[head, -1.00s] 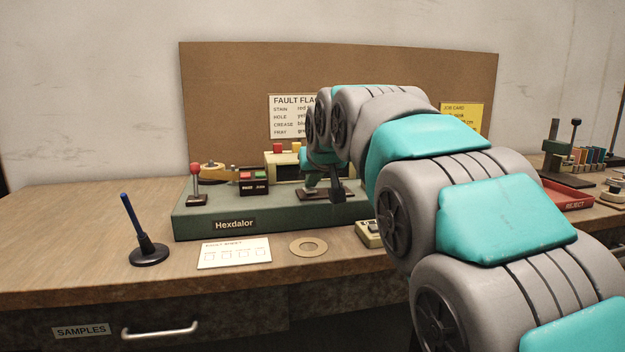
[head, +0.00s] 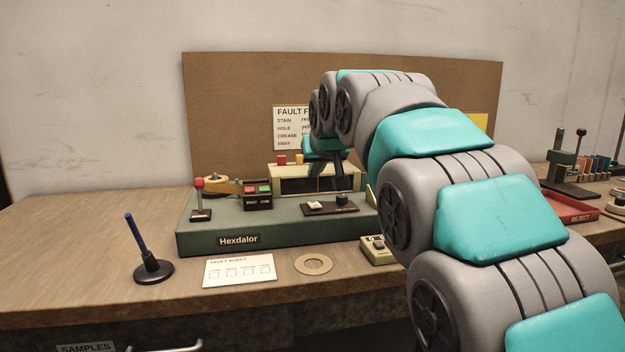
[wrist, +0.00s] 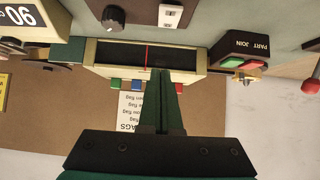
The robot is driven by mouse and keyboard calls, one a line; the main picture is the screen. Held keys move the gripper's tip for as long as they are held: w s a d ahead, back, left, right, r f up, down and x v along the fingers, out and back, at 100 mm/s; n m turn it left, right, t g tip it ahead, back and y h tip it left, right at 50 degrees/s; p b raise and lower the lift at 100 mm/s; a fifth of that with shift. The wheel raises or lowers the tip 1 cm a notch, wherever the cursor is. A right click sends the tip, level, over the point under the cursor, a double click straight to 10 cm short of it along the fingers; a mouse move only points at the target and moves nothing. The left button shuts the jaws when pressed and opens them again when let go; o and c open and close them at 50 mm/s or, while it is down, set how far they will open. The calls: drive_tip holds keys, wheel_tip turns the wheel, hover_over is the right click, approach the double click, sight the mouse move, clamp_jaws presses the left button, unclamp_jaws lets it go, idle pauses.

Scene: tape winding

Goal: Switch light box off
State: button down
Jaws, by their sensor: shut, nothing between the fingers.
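The light box (head: 290,184) is a cream housing with a dark window and a thin red line, at the back of the green Hexdalor machine (head: 200,238). The window looks unlit; it also shows in the wrist view (wrist: 105,53). In front of it, a dark plate carries a white rocker switch (head: 317,206) and a black knob (head: 342,199). The wrist view shows the rocker (wrist: 171,15) and knob (wrist: 113,18) at the top. My gripper (head: 337,177) is shut and empty, above the plate and in front of the window.
A red-knobbed lever (head: 199,185) and the PART/JOIN buttons (head: 257,196) stand left of the switch plate. The left tabletop is clear.

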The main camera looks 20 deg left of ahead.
drive_tip(key=w+r+v, duration=0.1)
drive_tip(key=v, duration=0.8)
drive_tip(key=shift+a+r+b, duration=0.25)
drive_tip(key=shift+r+b, duration=0.15)
drive_tip(key=shift+r, duration=0.05)
